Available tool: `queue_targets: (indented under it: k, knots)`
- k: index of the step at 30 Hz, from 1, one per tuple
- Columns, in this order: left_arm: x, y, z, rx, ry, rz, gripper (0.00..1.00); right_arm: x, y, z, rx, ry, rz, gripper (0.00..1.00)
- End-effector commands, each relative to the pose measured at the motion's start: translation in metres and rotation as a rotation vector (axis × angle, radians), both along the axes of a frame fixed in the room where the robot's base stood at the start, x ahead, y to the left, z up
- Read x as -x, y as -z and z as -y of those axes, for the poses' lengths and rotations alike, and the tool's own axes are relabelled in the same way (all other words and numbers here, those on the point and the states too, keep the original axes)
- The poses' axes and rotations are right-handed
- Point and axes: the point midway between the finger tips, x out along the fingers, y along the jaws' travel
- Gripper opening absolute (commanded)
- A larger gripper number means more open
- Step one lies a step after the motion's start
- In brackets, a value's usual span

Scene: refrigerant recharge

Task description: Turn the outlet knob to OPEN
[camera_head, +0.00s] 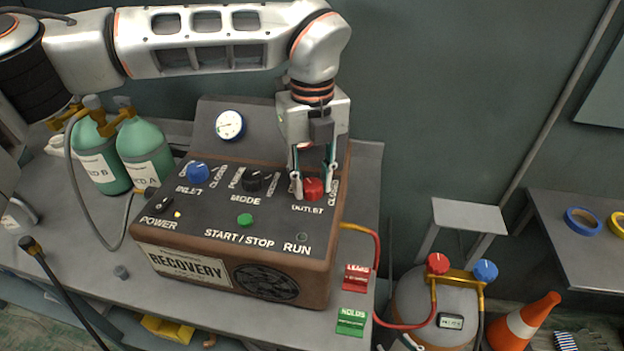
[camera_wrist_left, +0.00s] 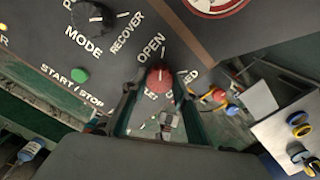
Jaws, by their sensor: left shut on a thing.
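The red outlet knob (camera_head: 313,189) sits at the right end of the control panel on the brown-and-black recovery machine (camera_head: 236,285). It also shows in the left wrist view (camera_wrist_left: 160,77), with the word OPEN beside its upper left and the partly covered CLOSED label to its right. My left gripper (camera_head: 312,194) points down at the panel, with one finger on each side of the knob, shut on it.
The blue inlet knob (camera_head: 197,172), black mode knob (camera_head: 252,179) and green start/stop button (camera_head: 245,220) share the panel. A pressure gauge (camera_head: 230,124) stands behind. Green cylinders (camera_head: 145,152) are at left. A grey tank (camera_head: 412,297) with red and blue valves is at right.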

Motion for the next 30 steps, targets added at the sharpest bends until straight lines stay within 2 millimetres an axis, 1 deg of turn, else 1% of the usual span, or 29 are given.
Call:
queue_targets:
  k: [7,19,20,21,22,30]
  knots:
    - [-0.0011,-0.0016,0.0001,0.001,-0.048,0.004,0.07,0.0004,0.0008,-0.0001,0.0,0.0,-0.001,0.4]
    - [-0.0011,-0.0019,0.0001,0.002,-0.054,0.004,0.07,-0.0007,-0.0012,-0.0003,-0.002,0.0,0.003,0.4]
    - [-0.0011,-0.0019,0.0001,0.002,-0.054,0.004,0.31,-0.0008,-0.0014,-0.0003,-0.002,0.0,0.003,0.4]
    - [-0.0011,-0.0019,0.0001,0.002,-0.054,0.004,0.41,-0.0008,-0.0016,-0.0003,-0.002,0.001,0.004,0.4]
    - [-0.0011,-0.0019,0.0001,0.002,-0.054,0.004,0.45,-0.0009,-0.0017,-0.0003,-0.002,0.001,0.004,0.4]
    - [-0.0005,-0.0008,0.0001,0.001,-0.052,0.001,0.45,-0.0007,-0.0013,-0.0001,0.0,0.0,0.003,0.4]
